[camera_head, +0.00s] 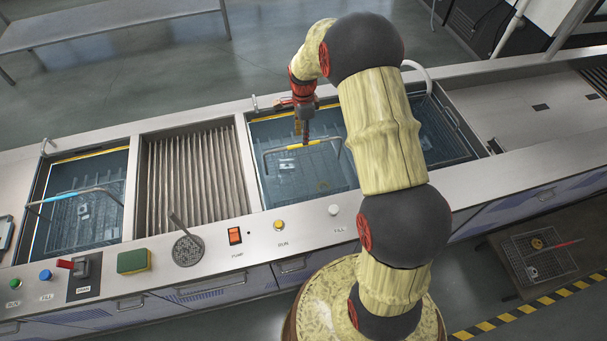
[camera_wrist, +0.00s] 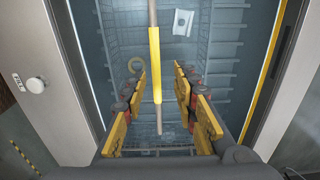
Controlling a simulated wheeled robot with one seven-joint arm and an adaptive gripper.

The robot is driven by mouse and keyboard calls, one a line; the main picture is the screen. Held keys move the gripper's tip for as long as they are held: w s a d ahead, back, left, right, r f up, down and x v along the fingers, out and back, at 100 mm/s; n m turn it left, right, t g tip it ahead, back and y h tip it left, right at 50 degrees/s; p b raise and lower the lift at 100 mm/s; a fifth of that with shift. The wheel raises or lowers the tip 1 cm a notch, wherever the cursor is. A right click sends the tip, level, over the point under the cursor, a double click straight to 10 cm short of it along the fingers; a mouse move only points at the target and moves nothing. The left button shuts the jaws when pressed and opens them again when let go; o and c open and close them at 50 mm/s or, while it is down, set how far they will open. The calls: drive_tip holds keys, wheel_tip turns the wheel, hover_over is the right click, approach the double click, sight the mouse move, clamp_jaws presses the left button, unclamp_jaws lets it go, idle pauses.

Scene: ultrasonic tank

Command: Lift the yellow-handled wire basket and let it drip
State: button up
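The yellow-handled wire basket (camera_head: 290,172) sits in the water of the middle tank. Its yellow grip (camera_head: 303,146) is on a bar above the basket. In the wrist view the yellow grip (camera_wrist: 155,60) runs lengthwise between my fingers. My gripper (camera_head: 302,128) is over the handle, pointing down. In the wrist view my gripper (camera_wrist: 158,76) is open, with a finger on each side of the grip and visible gaps to both. A brass-coloured ring (camera_wrist: 136,65) and a pale plate with a hole (camera_wrist: 183,22) lie in the basket. My arm hides the tank's right part.
A blue-handled basket (camera_head: 70,215) sits in the left tank. A ribbed drainboard (camera_head: 195,175) lies between the tanks. The front ledge carries a green-and-yellow sponge (camera_head: 133,261), a round strainer (camera_head: 187,250) and switches. A red-handled basket (camera_head: 540,255) is low at the right.

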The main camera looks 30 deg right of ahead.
drive_tip(key=f, duration=0.5)
drive_tip(key=shift+s+a, duration=0.15)
drive_tip(key=shift+s, duration=0.2)
drive_tip(key=shift+w+f, duration=0.1)
drive_tip(key=shift+f, duration=0.2)
drive_tip(key=c, duration=0.3)
drive_tip(key=c, duration=0.4)
clamp_jaws()
drive_tip(key=shift+r, duration=0.1)
